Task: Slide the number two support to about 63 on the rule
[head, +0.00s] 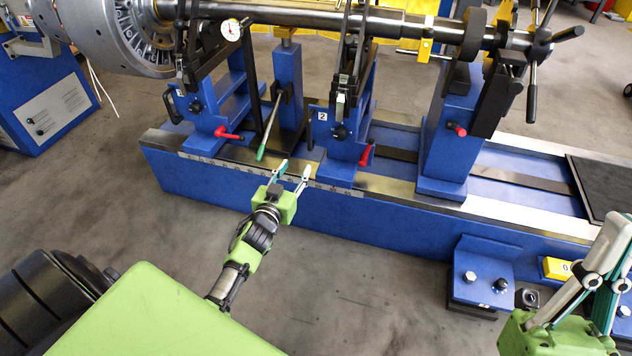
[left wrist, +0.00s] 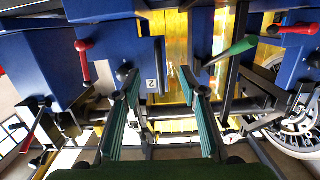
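The number two support (head: 345,135) is a blue upright on the bed with a white "2" label and a red lever (head: 365,155). In the left wrist view the support (left wrist: 112,45) appears upside down, its label in front of my gripper. The rule (head: 230,166) is a pale strip along the bed's front edge; its numbers are too small to read. My left gripper (head: 294,168) is open and empty, just in front of the bed, left of the support's foot. Its two green fingers (left wrist: 158,80) stand apart. My right gripper (head: 600,280) is at the lower right; its fingertips are unclear.
A green-handled lever (head: 266,135) slants left of the support; it shows in the left wrist view (left wrist: 233,52). Another blue support (head: 215,115) stands left and a blue pedestal (head: 450,135) right. A shaft (head: 300,17) runs above.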

